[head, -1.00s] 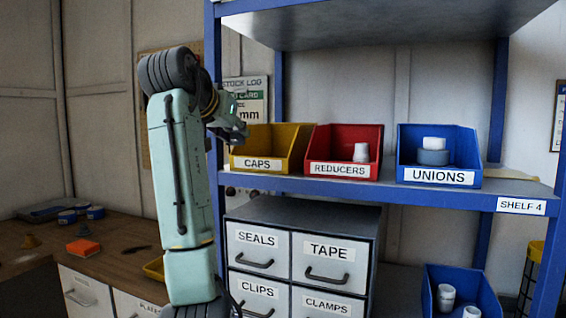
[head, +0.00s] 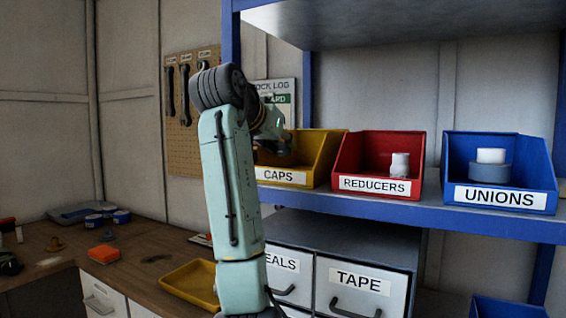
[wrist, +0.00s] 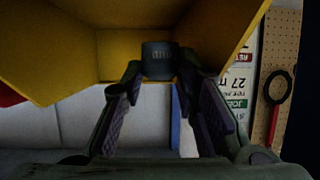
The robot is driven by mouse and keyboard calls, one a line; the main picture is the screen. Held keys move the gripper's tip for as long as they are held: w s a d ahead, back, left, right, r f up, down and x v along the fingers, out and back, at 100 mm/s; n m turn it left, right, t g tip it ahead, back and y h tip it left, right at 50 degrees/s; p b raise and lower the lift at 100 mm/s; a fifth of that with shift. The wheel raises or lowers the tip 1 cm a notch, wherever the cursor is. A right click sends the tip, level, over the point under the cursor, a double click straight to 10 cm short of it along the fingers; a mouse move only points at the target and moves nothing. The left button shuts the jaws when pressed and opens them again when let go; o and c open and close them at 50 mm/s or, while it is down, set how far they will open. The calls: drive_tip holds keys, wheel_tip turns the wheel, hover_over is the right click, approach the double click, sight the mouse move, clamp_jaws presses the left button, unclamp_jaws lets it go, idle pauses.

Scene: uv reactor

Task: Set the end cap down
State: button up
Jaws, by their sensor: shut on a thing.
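The end cap (wrist: 158,61) is a dark grey cylinder between my fingertips in the wrist view. My gripper (wrist: 160,84) is shut on it. The yellow bin labelled CAPS (head: 325,160) stands on the blue shelf. In the wrist view its yellow walls (wrist: 215,35) surround the cap on both sides and behind. In the head view my gripper (head: 278,148) overlaps the left part of this bin, and the cap cannot be made out there. Whether the cap touches the bin is unclear.
A red REDUCERS bin (head: 345,160) holding white fittings and a blue UNIONS bin (head: 540,165) stand to the right on the shelf (head: 400,205). A blue upright (head: 231,40) is close to my arm. A drawer cabinet (head: 345,238) is below, and a workbench (head: 130,245) is at left.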

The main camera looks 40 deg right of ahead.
drive_tip(key=shift+f, duration=2.05)
drive_tip(key=shift+f, duration=0.15)
drive_tip(key=o, duration=0.9)
drive_tip(key=b+v, duration=0.5)
drive_tip(key=v, duration=0.7)
drive_tip(key=shift+s, duration=0.1)
